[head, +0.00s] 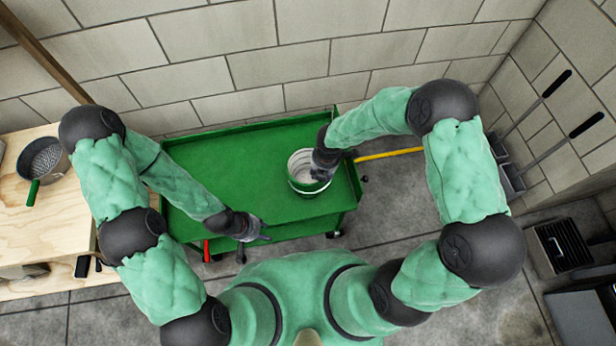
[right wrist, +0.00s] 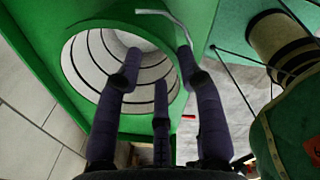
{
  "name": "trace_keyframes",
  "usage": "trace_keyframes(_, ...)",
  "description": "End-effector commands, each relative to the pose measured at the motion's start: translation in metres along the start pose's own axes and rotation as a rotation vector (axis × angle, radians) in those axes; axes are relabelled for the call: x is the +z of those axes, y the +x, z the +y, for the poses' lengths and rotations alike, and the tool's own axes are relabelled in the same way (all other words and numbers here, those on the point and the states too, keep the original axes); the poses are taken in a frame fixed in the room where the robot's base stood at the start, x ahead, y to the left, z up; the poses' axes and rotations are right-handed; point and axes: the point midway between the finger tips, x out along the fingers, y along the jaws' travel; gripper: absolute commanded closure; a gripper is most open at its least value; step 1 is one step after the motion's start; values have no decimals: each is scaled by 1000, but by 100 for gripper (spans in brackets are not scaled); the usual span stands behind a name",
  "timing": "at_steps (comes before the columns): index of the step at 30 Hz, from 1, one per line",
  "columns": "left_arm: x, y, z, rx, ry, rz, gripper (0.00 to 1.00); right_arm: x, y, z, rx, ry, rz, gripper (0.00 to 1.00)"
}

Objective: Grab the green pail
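The green pail (head: 294,184) stands on the green cart near its right end, with a pale ringed inside. In the right wrist view its mouth and green rim (right wrist: 66,62) show, with a thin grey handle (right wrist: 163,14) at the top. My right gripper (head: 321,170) is at the pail's right side and hides part of it. In the right wrist view its fingers (right wrist: 158,62) are parted, one over the pail's mouth and another beyond the rim; contact cannot be told. My left gripper (head: 256,240) has spread fingers and is empty by the cart's front edge.
The green cart (head: 215,160) has a low raised rim and a yellow handle (head: 390,154) at right. A wooden bench (head: 45,225) at left holds a metal pot (head: 44,160). Long-handled tools (head: 545,92) lean on the right wall. The cart top's left part is clear.

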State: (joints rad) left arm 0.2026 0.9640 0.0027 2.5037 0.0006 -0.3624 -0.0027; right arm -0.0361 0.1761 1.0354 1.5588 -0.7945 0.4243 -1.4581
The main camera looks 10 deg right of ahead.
Motion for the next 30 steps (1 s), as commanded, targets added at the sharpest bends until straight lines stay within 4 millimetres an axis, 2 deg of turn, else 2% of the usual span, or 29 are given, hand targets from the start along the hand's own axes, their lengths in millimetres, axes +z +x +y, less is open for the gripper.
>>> trace_keyframes(1,0,5,-2,0,0,0,60,0,9,-1,-1,1,1,62)
trace_keyframes(8,-1,10,-4,0,0,1,60,-1,21,-2,0,2,1,62)
trace_keyframes(18,-2,34,-12,0,0,1,60,-2,63,-5,1,3,2,62)
trace_keyframes(26,-2,33,-12,0,0,1,60,-2,63,-4,2,3,1,62)
trace_keyframes(30,-2,33,-12,0,0,1,60,-2,63,-4,1,3,1,100)
